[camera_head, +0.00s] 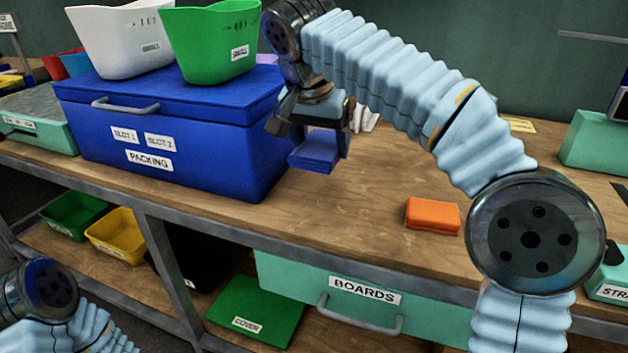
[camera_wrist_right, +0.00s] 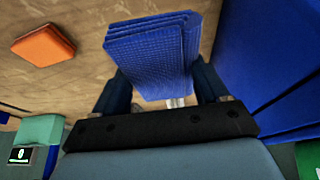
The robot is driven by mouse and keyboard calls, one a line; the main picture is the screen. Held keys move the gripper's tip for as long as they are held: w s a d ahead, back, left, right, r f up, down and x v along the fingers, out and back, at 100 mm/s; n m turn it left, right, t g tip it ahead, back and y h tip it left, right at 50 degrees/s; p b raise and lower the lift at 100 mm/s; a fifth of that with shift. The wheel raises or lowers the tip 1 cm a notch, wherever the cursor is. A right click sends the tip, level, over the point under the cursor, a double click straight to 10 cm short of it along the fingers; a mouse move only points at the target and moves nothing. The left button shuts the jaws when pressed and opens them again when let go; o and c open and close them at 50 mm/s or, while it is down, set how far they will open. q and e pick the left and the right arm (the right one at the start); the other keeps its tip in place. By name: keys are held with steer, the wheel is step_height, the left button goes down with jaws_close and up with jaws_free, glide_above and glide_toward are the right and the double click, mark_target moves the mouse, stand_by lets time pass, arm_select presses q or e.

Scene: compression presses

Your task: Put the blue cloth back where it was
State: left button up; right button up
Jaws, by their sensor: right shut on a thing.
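The blue cloth (camera_head: 315,150) is a folded, layered block. My right gripper (camera_head: 318,128) is shut on it and holds it just right of the blue PACKING box, over the wooden bench. In the right wrist view the cloth (camera_wrist_right: 150,52) sits between the two fingers of the right gripper (camera_wrist_right: 160,92), with the bench top beyond it. I cannot tell how high it hangs above the bench. My left arm shows at the lower left, but its gripper is out of view.
The blue PACKING box (camera_head: 180,140) has a closed lid bearing a white bin (camera_head: 122,40) and a green bin (camera_head: 212,42). An orange folded block (camera_head: 432,215) lies on the bench (camera_head: 350,215). A teal BOARDS drawer (camera_head: 375,305) is below. The bench between box and orange block is clear.

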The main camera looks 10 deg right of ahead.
mark_target(314, 154)
step_height(314, 154, down, 9)
steer(key=shift+f+b, duration=0.15)
steer(key=shift+b, duration=0.9)
steer(key=shift+f, duration=0.1)
steer(key=o, duration=1.1)
steer(key=shift+r, duration=0.35)
steer(key=p+v, duration=0.2)
steer(key=v, duration=0.9)
steer(key=shift+s+a+r, duration=0.2)
steer(key=shift+r, duration=0.05)
